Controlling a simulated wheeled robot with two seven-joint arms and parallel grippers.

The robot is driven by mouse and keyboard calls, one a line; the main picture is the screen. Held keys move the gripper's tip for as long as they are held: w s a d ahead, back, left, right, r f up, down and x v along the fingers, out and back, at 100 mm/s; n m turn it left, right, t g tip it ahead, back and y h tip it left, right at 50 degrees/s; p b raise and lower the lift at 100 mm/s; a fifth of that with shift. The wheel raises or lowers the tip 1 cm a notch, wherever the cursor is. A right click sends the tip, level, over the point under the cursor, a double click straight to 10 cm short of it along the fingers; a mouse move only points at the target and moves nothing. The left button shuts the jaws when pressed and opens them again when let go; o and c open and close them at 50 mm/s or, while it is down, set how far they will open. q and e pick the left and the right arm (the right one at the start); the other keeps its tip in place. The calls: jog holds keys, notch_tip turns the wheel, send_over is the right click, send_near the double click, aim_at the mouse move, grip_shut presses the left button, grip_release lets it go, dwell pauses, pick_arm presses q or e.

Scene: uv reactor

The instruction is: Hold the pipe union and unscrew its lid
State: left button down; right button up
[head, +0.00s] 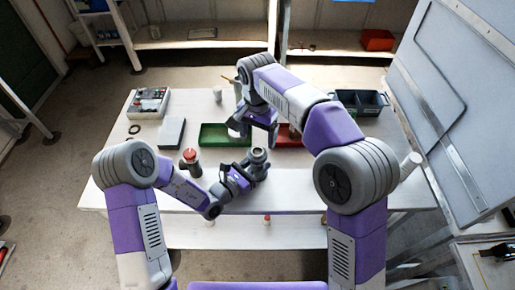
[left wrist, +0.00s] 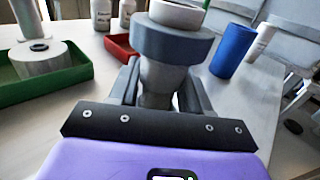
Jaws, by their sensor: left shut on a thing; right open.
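The pipe union (head: 258,158) is a grey metal fitting above the near middle of the white table. My left gripper (left wrist: 165,88) is shut on its narrower body, below a wide dark grey collar (left wrist: 172,42). A pale round lid or ring (left wrist: 176,13) tops it in the left wrist view; the picture's upper edge cuts it off. The union looks roughly upright. My right gripper (head: 256,127) is open, just beyond the union in the head view and apart from it. Its fingertips are partly hidden by its own arm.
A green tray (head: 212,143) holds a pale cylinder (left wrist: 48,60). A red tray (left wrist: 118,46), blue cylinder (left wrist: 233,50) and white bottle (left wrist: 261,41) stand around the union.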

aim_at(257, 151)
jog(key=m, duration=0.6)
jog(key=shift+s+f, duration=0.1)
jog(key=shift+f, duration=0.2)
jog(key=m, duration=1)
jog(key=shift+r, duration=0.1)
jog(key=m, duration=0.5)
jog(key=shift+r, duration=0.25)
jog(key=shift+f, duration=0.5)
notch_tip(257, 151, down, 7)
